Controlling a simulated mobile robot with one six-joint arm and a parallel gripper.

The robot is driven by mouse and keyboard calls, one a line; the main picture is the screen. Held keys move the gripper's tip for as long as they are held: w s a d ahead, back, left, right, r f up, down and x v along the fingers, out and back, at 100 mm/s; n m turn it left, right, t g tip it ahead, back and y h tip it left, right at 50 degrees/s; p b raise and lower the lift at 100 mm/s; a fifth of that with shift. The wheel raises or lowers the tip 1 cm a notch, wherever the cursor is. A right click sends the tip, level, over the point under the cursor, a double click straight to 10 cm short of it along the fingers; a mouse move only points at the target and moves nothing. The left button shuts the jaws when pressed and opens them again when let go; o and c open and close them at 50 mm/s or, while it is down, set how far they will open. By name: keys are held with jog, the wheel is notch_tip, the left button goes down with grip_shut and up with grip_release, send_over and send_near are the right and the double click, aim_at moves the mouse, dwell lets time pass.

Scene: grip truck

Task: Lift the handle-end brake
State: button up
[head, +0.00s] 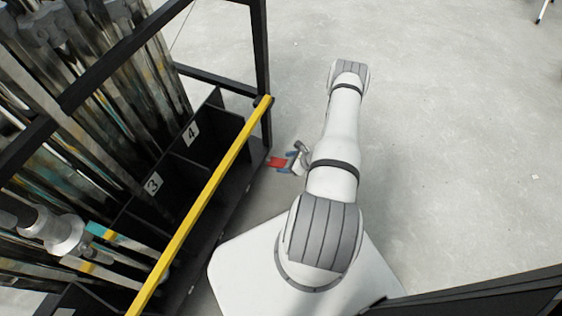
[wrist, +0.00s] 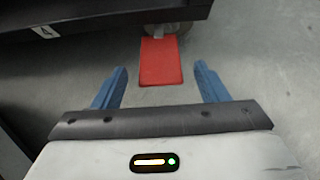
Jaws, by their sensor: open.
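The brake is a flat red pedal (wrist: 161,62) low at the truck's end, beside a caster wheel (wrist: 160,30) that is partly hidden under the truck's black edge. The pedal also shows in the head view (head: 277,162). My gripper (wrist: 160,85) is open, with its two blue fingers to the left and right of the pedal's near end. No finger touches the pedal in the wrist view. In the head view my gripper (head: 289,160) is low over the floor, right next to the pedal. Its height relative to the pedal is hard to tell.
The black truck (head: 237,190) with a yellow rail (head: 205,200) and numbered bays stands at left, loaded with long poles and pipes (head: 90,90). Its lower edge (wrist: 100,14) overhangs the wheel. Open concrete floor (head: 450,130) lies to the right.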

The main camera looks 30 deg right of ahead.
jog(key=v, duration=0.4)
jog(key=shift+s+r+p, duration=0.1)
jog(key=shift+p, duration=0.3)
